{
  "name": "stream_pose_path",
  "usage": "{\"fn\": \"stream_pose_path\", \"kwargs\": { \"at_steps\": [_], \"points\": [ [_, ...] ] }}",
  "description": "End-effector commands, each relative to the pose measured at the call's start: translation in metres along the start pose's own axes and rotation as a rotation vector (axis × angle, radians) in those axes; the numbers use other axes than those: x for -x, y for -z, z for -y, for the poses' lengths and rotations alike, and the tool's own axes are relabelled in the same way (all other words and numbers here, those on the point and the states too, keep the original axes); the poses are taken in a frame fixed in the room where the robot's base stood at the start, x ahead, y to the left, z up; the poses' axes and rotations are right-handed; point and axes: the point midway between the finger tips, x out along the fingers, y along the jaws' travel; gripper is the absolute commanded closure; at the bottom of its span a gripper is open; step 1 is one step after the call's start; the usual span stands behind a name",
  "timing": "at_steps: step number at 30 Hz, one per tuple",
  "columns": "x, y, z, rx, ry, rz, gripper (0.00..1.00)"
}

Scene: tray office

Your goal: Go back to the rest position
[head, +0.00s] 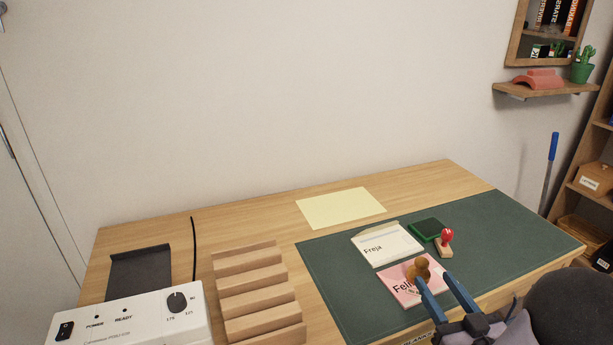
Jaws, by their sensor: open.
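My gripper (441,284) is open, with two blue fingers, low at the right of the head view. It is over the front part of the green desk mat (345,298). A wooden-handled stamp (419,268) stands by the left fingertip, on or over a pink card (397,287) marked "Feli…". I cannot tell whether the finger touches the stamp. The finger and stamp hide part of the card's lettering.
On the mat are a white "Freja" card (390,247), a green pad (427,228) and a red-knobbed stamp (446,242). A yellow sheet (340,208), stepped wooden rack (250,281), black tray (140,270) and white control box (135,322) stand left. A wall shelf (545,91) hangs right.

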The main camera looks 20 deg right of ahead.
Motion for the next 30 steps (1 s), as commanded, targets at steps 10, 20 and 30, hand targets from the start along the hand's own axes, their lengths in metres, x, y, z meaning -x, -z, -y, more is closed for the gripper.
{"fn": "stream_pose_path", "kwargs": {
  "at_steps": [10,20,30],
  "points": [
    [-0.053,0.047,0.027,0.095,0.037,0.157,0.55],
    [-0.086,0.051,0.065,0.197,-0.038,0.565,0.55],
    [-0.039,0.073,0.152,0.195,-0.042,1.016,0.55]
  ]
}}
